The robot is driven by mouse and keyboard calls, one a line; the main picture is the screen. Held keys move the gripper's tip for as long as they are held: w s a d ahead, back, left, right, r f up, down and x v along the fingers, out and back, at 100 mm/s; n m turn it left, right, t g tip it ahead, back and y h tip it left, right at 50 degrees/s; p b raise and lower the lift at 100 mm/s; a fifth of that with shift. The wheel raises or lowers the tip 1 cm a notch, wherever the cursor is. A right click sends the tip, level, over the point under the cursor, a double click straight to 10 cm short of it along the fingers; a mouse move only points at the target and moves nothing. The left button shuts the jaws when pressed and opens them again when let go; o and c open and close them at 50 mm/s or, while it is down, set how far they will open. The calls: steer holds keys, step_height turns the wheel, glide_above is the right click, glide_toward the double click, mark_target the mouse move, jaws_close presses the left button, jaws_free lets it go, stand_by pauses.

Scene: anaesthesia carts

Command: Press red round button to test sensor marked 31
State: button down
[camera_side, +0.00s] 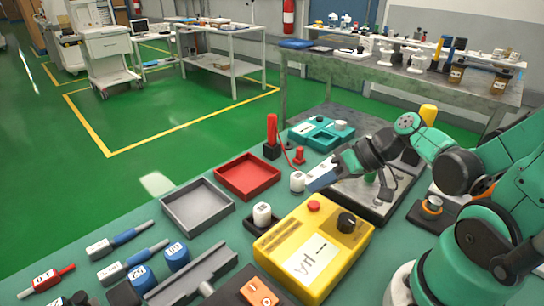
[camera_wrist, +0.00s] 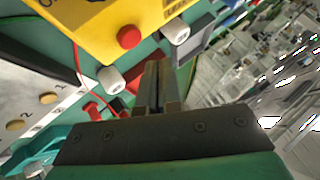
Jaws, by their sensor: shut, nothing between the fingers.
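The yellow tester box (camera_side: 290,250) has a µA meter label, a black knob (camera_side: 346,222) and a red round button (camera_side: 314,206). The button also shows in the wrist view (camera_wrist: 129,37). A white cylindrical sensor (camera_side: 262,212) stands in a black holder against the box. A second white cylinder (camera_side: 297,181) stands behind the box, near my gripper. I cannot read 31 on either. My gripper (camera_side: 312,184) is shut and empty, behind and above the button, apart from it. The wrist view shows its closed fingers (camera_wrist: 154,82).
A grey tray (camera_side: 197,228) and a red tray (camera_side: 247,190) lie left of the box. A red probe (camera_side: 272,130) stands behind, near a teal box (camera_side: 322,132). Blue and red labelled tools (camera_side: 120,240) lie at front left. Open bench surface shows between trays and tools.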

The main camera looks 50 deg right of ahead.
mark_target(312, 207)
steer(key=shift+r, duration=1.85)
steer(key=shift+a+f+g+h, duration=0.35)
steer(key=shift+a+g+h, duration=0.15)
steer(key=shift+h, duration=0.3)
steer(key=shift+w+a+n+h, duration=0.15)
steer(key=shift+w+n+h, duration=0.15)
steer(key=shift+h, duration=0.3)
steer(key=shift+w+a+r+h, duration=0.2)
steer(key=shift+r+h, duration=0.1)
steer(key=shift+h, duration=0.2)
steer(key=shift+w+a+r+n+t+h, duration=0.2)
steer(key=shift+w+r+n+h, duration=0.1)
steer(key=shift+r+h, duration=0.15)
steer(key=shift+w+a+r+n+t+h, duration=0.15)
steer(key=shift+w+r+n+t+h, duration=0.05)
steer(key=shift+r+n+h, duration=0.2)
